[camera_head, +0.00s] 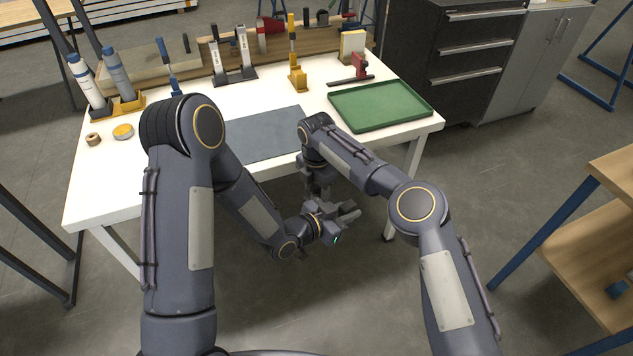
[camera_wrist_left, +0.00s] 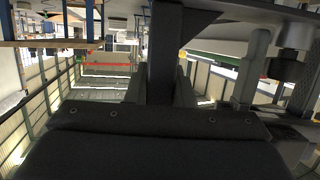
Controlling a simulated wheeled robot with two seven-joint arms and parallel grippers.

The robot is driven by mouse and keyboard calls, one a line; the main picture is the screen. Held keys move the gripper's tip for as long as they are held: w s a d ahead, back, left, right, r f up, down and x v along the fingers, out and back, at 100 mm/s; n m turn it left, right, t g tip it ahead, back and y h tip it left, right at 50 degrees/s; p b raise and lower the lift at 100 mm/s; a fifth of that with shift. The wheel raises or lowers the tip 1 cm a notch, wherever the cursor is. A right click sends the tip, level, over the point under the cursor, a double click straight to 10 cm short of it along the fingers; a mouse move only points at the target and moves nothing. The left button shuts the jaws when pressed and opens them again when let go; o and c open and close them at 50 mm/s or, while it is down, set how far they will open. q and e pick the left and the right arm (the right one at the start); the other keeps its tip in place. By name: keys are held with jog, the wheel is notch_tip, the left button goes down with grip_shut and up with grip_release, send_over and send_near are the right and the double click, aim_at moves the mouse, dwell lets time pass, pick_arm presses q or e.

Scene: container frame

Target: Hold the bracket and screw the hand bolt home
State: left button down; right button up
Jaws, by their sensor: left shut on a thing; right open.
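My left gripper (camera_head: 349,213) is in front of the table's front edge, its fingers pointing right. In the left wrist view its jaws (camera_wrist_left: 163,92) are shut on a dark upright piece, which looks like the bracket (camera_wrist_left: 165,50); its top meets a dark flat part. My right arm reaches in from the right and bends down, and its gripper (camera_head: 319,188) is just above and behind the left one, partly hidden. Grey finger-like parts (camera_wrist_left: 250,70) and a dark round part (camera_wrist_left: 291,62) stand right of the bracket. I cannot make out the hand bolt for certain.
The white table (camera_head: 95,190) holds a grey mat (camera_head: 262,136), a green tray (camera_head: 380,108), a red clamp-like tool (camera_head: 360,68) and a yellow-based tool (camera_head: 297,78). Bottles stand in a holder (camera_head: 128,104) at the left. A wooden bench (camera_head: 600,215) is at the right. The floor before the table is clear.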

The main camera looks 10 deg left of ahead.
jog(key=c, duration=1)
jog(key=m, duration=0.4)
jog(key=shift+m, duration=0.4)
jog(key=m, duration=1.6)
jog(key=o, duration=1.1)
